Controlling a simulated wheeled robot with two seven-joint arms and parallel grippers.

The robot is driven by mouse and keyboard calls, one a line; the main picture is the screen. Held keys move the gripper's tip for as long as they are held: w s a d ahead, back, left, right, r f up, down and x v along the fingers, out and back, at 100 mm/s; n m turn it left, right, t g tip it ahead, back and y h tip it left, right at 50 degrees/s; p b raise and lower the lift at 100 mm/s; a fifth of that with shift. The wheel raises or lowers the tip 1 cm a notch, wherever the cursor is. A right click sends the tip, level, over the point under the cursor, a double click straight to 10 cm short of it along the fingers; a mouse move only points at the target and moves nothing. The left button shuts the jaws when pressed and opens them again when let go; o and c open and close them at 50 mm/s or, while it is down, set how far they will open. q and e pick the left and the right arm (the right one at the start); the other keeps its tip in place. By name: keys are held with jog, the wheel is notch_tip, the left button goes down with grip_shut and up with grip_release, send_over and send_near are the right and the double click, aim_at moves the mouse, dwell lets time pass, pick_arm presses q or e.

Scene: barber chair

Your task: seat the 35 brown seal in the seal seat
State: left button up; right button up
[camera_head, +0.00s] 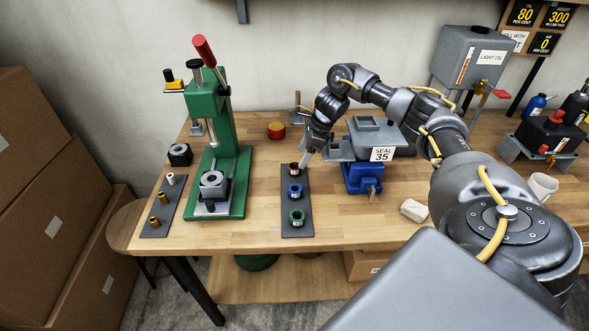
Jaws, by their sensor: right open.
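A dark strip (296,231) on the bench holds three ring-like seals in a row. The brown seal (294,169) is at its far end, with a blue seal (295,190) and a green seal (296,215) nearer. My right gripper (305,161) is open and points down close beside the brown seal. I cannot tell whether a finger touches it. A blue vise (361,178) right of the strip carries grey parts and a card (382,154) reading SEAL 35. The seal seat itself is not clearly made out. My left gripper is out of view.
A green press (225,130) with a red-tipped lever stands left of the strip. Another strip (155,231) with small fittings lies at the bench's left edge. A red-topped tin (276,130) stands behind; a white roll (414,210) lies right. Bare wood shows in front of the vise.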

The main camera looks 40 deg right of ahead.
aim_at(295, 166)
jog(key=x, duration=0.1)
jog(key=p+x, duration=0.1)
jog(key=x, duration=0.1)
jog(key=p+x, duration=0.1)
jog(key=shift+w+a+f, duration=0.1)
jog(key=shift+w+a, duration=0.1)
jog(key=shift+w, duration=0.1)
jog(key=shift+f, duration=0.35)
jog(key=c, duration=1)
jog(key=shift+c, duration=0.2)
jog(key=shift+r, duration=0.1)
